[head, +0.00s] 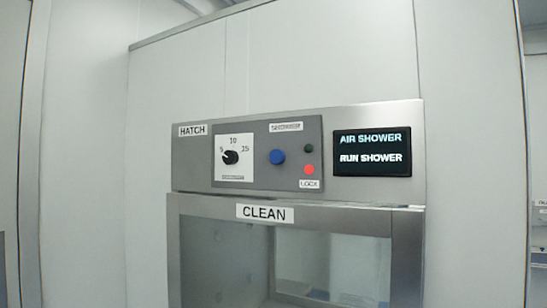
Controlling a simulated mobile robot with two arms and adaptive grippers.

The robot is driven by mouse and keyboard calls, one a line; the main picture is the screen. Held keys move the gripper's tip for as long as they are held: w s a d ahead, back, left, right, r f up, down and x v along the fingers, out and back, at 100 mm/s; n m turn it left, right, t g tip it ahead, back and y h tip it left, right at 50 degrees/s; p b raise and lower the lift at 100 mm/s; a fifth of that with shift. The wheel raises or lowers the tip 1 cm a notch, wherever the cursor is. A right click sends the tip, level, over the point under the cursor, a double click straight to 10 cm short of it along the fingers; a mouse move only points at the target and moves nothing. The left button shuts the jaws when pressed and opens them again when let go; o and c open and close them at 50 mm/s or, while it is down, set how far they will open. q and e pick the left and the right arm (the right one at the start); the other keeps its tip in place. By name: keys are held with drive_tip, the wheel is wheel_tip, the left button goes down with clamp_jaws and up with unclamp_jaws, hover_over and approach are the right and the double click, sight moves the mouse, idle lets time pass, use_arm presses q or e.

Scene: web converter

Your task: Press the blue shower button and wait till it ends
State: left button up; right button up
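The blue shower button (277,157) sits on a grey control panel (256,176) above a hatch, in the head view. Left of it is a black dial (231,157) on a white scale marked 5, 10 and 15. Right of it a red light (309,169) is lit above a "LOCK" label, with a dark green light (309,148) above. The display (372,152) reads "AIR SHOWER" and "RUN SHOWER". Neither of my grippers is in view.
The hatch (396,250) below has a steel frame, a glass window and a "CLEAN" label (265,214). Pale wall panels surround it. An opening at the right edge shows some equipment. Nothing stands in front of the panel.

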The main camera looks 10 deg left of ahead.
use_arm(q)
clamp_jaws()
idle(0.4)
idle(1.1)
